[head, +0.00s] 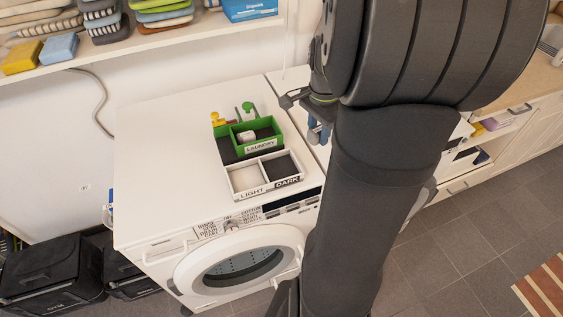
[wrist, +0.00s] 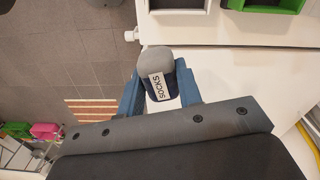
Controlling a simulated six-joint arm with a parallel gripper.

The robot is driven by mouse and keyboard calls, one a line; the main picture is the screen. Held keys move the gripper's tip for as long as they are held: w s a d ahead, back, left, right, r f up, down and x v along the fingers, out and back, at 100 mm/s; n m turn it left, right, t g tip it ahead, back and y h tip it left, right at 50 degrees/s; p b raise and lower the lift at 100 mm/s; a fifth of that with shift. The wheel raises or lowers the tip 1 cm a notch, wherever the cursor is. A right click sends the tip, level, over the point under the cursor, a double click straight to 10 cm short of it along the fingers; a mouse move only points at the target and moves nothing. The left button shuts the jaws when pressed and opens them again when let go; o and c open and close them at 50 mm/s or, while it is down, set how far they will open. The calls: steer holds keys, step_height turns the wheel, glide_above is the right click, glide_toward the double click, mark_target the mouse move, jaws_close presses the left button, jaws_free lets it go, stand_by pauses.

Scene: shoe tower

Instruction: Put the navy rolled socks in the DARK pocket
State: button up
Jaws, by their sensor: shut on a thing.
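My gripper (wrist: 160,82) is shut on the navy rolled socks (wrist: 155,60), which show a greyish end and a white SOCKS label between the blue fingers. In the head view my gripper (head: 318,132) hangs to the right of the trays, and the socks cannot be made out clearly there. The DARK pocket (head: 282,167) is the right, dark-lined half of a white two-pocket tray (head: 262,188) on the washing machine, with the LIGHT pocket (head: 246,180) at its left. The DARK pocket looks empty.
A green LAUNDRY tray (head: 262,146) behind the white tray holds a pale rolled item (head: 246,137). Small yellow and green objects stand behind it. The left of the white machine top (head: 165,160) is clear. My arm hides much of the right side.

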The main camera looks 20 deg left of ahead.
steer(key=s+d+n, duration=0.2)
steer(key=s+d, duration=0.1)
steer(key=s, duration=0.1)
glide_above(280, 170)
step_height(280, 170, down, 7)
steer(key=shift+d+f, duration=0.15)
steer(key=shift+f, duration=0.25)
steer(key=shift+w+f, duration=0.1)
steer(key=shift+f, duration=1.8)
steer(key=shift+f, duration=0.1)
steer(key=o, duration=1)
steer(key=shift+c, duration=0.2)
